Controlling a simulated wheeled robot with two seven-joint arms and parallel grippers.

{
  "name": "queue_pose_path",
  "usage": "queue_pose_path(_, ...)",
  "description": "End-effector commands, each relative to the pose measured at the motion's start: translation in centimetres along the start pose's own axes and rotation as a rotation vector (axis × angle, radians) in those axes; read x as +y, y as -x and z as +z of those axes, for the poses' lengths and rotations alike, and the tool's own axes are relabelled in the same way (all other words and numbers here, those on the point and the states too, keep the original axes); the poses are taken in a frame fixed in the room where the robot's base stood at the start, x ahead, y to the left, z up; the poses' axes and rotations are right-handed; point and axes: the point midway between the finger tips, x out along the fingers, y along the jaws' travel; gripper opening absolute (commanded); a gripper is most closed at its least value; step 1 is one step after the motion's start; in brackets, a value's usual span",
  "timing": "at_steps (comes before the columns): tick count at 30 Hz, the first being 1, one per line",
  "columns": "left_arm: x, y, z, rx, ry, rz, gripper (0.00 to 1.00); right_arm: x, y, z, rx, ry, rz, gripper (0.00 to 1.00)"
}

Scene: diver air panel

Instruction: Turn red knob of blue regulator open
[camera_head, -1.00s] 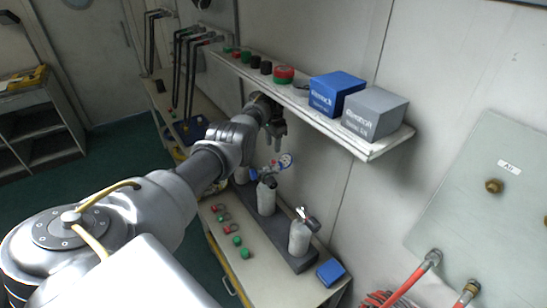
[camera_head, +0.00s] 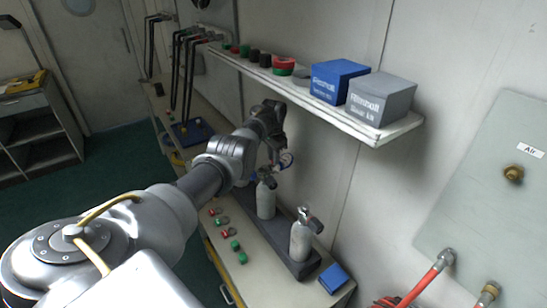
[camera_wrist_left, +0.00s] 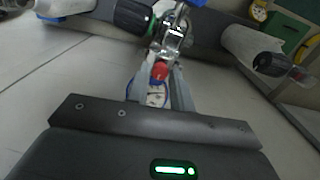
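The blue regulator (camera_wrist_left: 190,3) sits at the top of the left wrist view, with metal fittings below it. Its red knob (camera_wrist_left: 160,71) shows at the tips of my left gripper (camera_wrist_left: 163,78). The fingers stand apart, one on each side of the knob; whether they touch it is unclear. A blue-rimmed gauge (camera_wrist_left: 155,97) shows between the fingers. In the head view the left gripper (camera_head: 276,150) is at the regulator's gauge (camera_head: 286,160), above a grey cylinder (camera_head: 266,198); the arm and gripper hide most of the regulator. My right gripper is out of view.
A second cylinder (camera_head: 301,238) stands to the right on the bench. A shelf (camera_head: 345,122) with a blue box (camera_head: 338,82), a grey box (camera_head: 380,98) and several knobs hangs above the gripper. Small red and green parts lie on the bench beside the cylinders.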

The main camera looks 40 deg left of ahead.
Motion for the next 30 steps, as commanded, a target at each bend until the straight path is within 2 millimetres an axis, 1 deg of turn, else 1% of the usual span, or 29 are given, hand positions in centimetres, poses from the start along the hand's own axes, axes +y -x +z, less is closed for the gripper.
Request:
queue_pose_path(1,0.0,0.0,0.0,0.0,0.0,0.0,0.16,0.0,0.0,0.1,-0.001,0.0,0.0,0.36)
queue_pose_path(3,0.0,0.0,0.0,0.0,0.0,0.0,0.07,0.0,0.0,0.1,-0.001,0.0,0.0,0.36)
queue_pose_path(5,0.0,0.0,0.0,0.0,0.0,0.0,0.0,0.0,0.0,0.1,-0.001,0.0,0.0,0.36)
queue_pose_path(11,0.0,0.0,0.0,0.0,0.009,0.0,0.0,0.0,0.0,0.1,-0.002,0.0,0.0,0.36)
queue_pose_path(17,0.0,0.0,0.0,0.0,0.071,0.001,0.0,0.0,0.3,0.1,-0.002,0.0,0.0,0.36)
queue_pose_path(23,0.0,0.1,0.0,0.0,0.211,0.001,0.0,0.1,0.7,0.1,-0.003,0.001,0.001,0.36)
queue_pose_path(30,0.1,0.0,-0.1,0.0,0.435,0.002,0.0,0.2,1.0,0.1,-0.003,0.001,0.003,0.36)
